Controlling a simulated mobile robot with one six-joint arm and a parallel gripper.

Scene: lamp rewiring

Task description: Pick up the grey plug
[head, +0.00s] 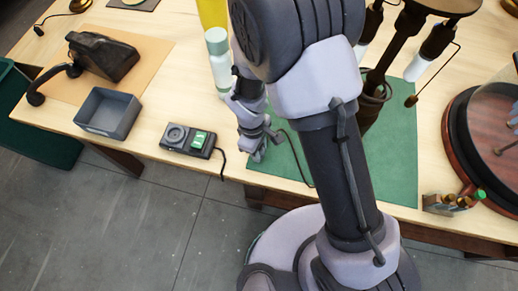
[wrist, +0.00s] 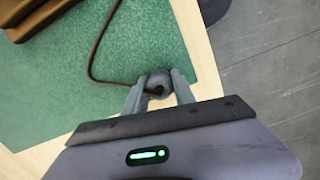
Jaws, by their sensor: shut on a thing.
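The grey plug (wrist: 158,83) sits between my gripper's fingertips in the wrist view, at the edge of the green mat (wrist: 160,35). Its dark cord (wrist: 91,55) curves away over the mat. My gripper (wrist: 157,88) is shut on the plug. In the head view my gripper (head: 260,150) is low over the front left corner of the green mat (head: 402,170), and the cord (head: 298,158) runs from it to the right. The plug is hard to make out there. I cannot tell whether the plug still touches the mat.
A small device with a green screen (head: 188,140) and a grey open bin (head: 108,113) stand to the left. A pale-capped bottle (head: 218,62) is behind my gripper. A lamp with a dark stem (head: 388,65) stands on the mat. A round dark base with glass (head: 462,150) is at right.

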